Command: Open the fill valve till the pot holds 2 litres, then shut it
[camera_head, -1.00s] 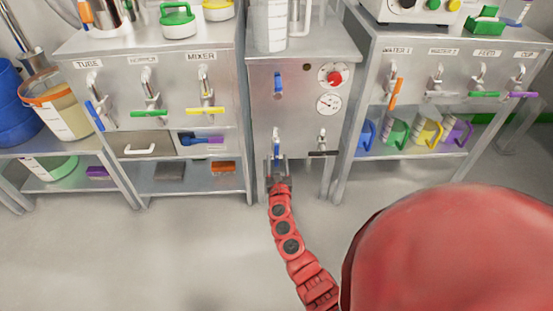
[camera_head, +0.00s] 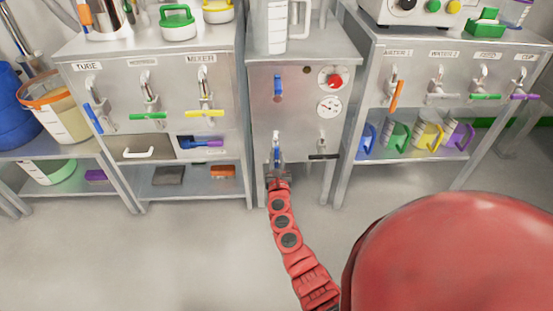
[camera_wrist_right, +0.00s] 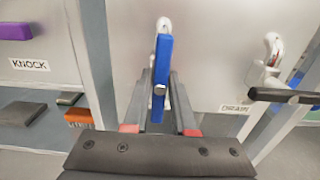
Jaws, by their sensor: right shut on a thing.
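My right gripper (camera_head: 277,168) is low at the front of the middle steel cabinet, shut on a blue lever handle (camera_head: 277,153). In the right wrist view the blue handle (camera_wrist_right: 162,65) stands upright between the two fingers (camera_wrist_right: 161,100). The handle's label is not visible there. My left gripper is not in view.
A black lever (camera_wrist_right: 285,95) beside a DRAIN label (camera_wrist_right: 235,108) is just right of the gripper. A red knob (camera_head: 335,82) and a round gauge (camera_head: 329,107) are above. Cabinets with coloured levers flank both sides. The floor (camera_head: 190,250) in front is clear.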

